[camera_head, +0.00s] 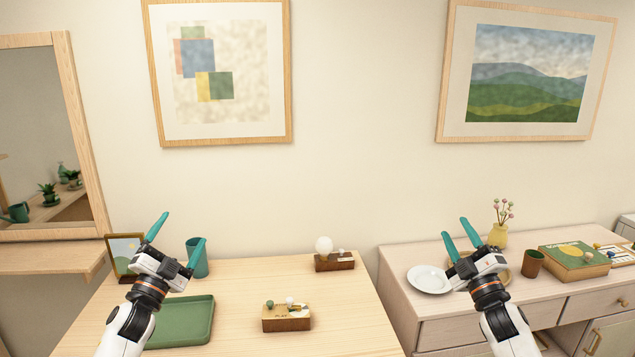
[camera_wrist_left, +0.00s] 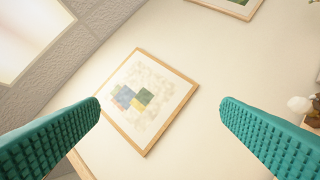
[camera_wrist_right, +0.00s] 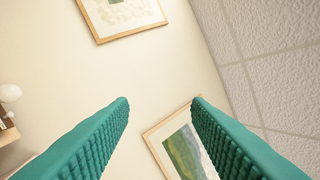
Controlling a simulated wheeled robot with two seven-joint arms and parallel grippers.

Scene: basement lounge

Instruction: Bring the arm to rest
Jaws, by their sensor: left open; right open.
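My left gripper (camera_head: 181,236) is raised over the left part of the wooden table, open and empty, with its teal fingers pointing up. My right gripper (camera_head: 457,228) is raised in front of the dresser, open and empty, fingers pointing up. In the right wrist view, its fingers (camera_wrist_right: 160,100) are apart with wall and ceiling beyond. Neither gripper holds anything. Both arms come up from the bottom edge of the head view.
The dresser (camera_head: 455,333) holds a white plate (camera_head: 428,279), yellow vase (camera_head: 498,236), brown cup (camera_head: 532,263) and game box (camera_head: 573,262).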

